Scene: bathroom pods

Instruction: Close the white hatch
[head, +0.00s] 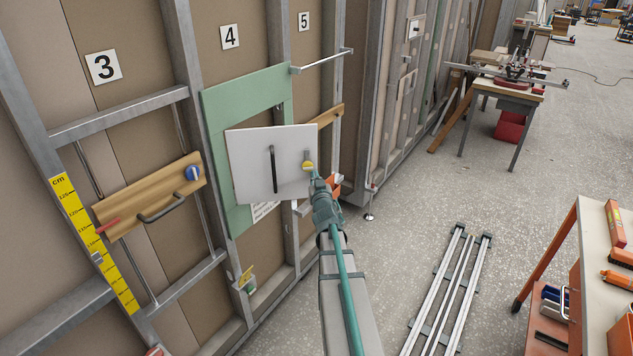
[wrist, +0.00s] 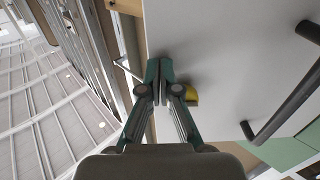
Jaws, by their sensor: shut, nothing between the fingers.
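The white hatch (head: 247,165) is a flat panel with a black bar handle (head: 273,169) and a yellow latch piece (head: 308,166) near its right edge. It stands out in front of the green frame (head: 218,110), and part of the frame's opening shows above it, so it looks open. My gripper (head: 316,178) is shut and empty at the hatch's right edge, by the yellow latch. In the wrist view the shut fingertips (wrist: 157,68) lie over the hatch's edge (wrist: 215,40), next to the latch (wrist: 190,95). Whether they touch the panel is unclear.
A wooden board (head: 150,195) with a blue knob and dark handle is on the left. A metal bar (head: 322,61) sticks out above right of the hatch. Metal rails (head: 445,290) lie on the floor to the right, near an orange-framed workbench (head: 590,265).

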